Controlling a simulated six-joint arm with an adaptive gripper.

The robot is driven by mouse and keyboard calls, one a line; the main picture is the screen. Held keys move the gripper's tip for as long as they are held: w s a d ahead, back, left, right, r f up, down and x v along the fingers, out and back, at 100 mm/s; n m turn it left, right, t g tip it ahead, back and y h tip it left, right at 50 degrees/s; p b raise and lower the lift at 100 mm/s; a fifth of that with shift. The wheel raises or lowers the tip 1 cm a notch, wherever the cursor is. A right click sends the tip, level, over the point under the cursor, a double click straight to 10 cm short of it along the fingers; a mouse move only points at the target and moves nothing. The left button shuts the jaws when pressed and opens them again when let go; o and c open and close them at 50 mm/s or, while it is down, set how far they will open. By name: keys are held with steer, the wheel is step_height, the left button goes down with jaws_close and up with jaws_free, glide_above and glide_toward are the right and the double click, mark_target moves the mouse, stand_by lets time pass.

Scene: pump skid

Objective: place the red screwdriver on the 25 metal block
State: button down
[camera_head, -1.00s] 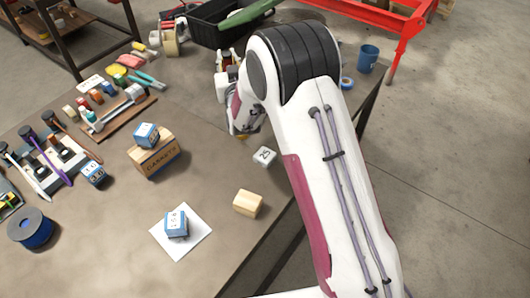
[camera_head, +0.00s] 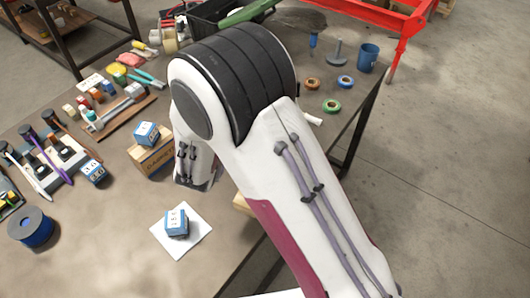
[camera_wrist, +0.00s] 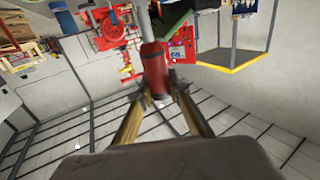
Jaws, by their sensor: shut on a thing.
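In the wrist view, the red screwdriver (camera_wrist: 154,68) shows as a thick red handle between the fingertips of my gripper (camera_wrist: 155,93). The two fingers are shut on it. The handle points away from the camera and the rest of the tool cannot be made out. In the head view, my gripper and the screwdriver are hidden behind my arm. The 25 metal block is not visible in either current view; my arm covers the spot where it showed earlier.
A box (camera_head: 152,158) with a blue cube (camera_head: 146,133) on top stands close beside my arm. A blue block (camera_head: 177,222) sits on white paper (camera_head: 199,238). A wooden block (camera_head: 240,204) is partly covered. Tape rings (camera_head: 331,106) and a blue mug (camera_head: 368,57) are at the far right.

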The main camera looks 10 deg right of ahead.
steer(key=s+d+m+g+h, duration=0.2)
steer(key=s+d+m+h, duration=0.2)
steer(key=d, duration=0.4)
steer(key=s+h, duration=0.1)
steer(key=s, duration=0.1)
steer(key=shift+s+d+g, duration=0.3)
steer(key=shift+g, duration=0.1)
steer(key=shift+f, duration=0.2)
steer(key=shift+f, duration=2.75)
steer(key=shift+f, duration=2.1)
steer(key=shift+f, duration=0.15)
steer(key=c, duration=1.9)
jaws_free()
